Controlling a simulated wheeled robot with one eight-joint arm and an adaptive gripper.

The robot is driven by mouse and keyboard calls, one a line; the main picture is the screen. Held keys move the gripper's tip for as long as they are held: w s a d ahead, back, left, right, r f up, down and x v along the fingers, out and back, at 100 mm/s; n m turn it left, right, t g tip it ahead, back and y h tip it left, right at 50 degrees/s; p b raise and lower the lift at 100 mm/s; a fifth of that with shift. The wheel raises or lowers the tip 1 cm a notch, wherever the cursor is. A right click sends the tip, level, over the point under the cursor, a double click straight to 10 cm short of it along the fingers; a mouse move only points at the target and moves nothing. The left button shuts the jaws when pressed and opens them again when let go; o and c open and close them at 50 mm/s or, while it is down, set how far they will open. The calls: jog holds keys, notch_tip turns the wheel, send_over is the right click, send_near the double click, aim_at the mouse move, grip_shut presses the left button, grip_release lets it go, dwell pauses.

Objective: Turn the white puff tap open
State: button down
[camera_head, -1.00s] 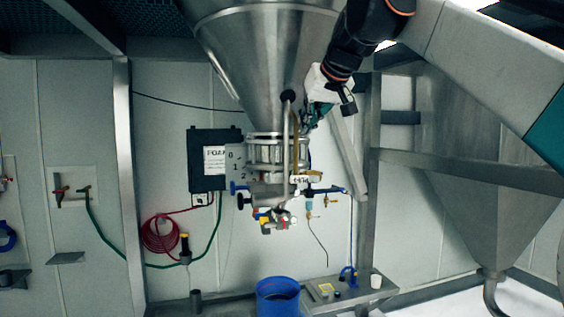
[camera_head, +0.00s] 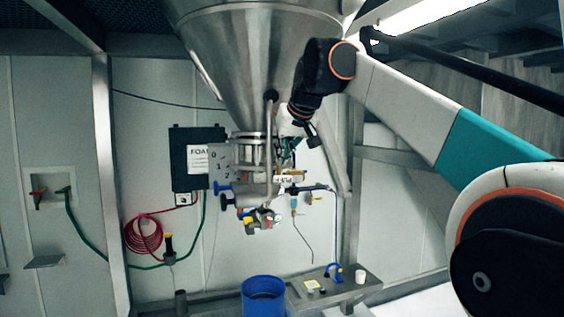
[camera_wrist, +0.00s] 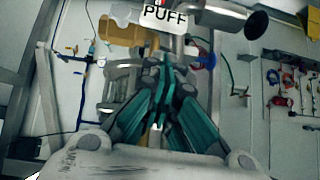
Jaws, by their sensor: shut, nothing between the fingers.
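The PUFF label (camera_head: 288,180) is a small white plate below the steel hopper cone, on the valve assembly. It also shows at the top of the wrist view (camera_wrist: 165,14), with a pale rounded part (camera_wrist: 124,13) beside it on the left that may be the white tap. I cannot tell the tap's handle or its angle for certain. My gripper (camera_head: 290,152) is beside the assembly, just above the label in the head view. Its teal fingers (camera_wrist: 167,78) are shut and empty, pointing toward the label. Contact with the tap cannot be made out.
The steel cone (camera_head: 255,60) hangs above the assembly. A numbered grey plate (camera_head: 220,165) and a blue knob (camera_head: 224,188) sit at its left. A steel pipe end (camera_wrist: 256,24) is right of the label. A blue bucket (camera_head: 263,295) stands below.

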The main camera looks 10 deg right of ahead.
aim_at(289, 180)
notch_tip(289, 180, down, 2)
jog(key=shift+s+f, duration=0.15)
jog(key=shift+f, duration=0.1)
jog(key=shift+s, duration=0.1)
jog(key=shift+a+f, duration=0.15)
jog(key=shift+f, duration=0.5)
jog(key=shift+s, duration=0.1)
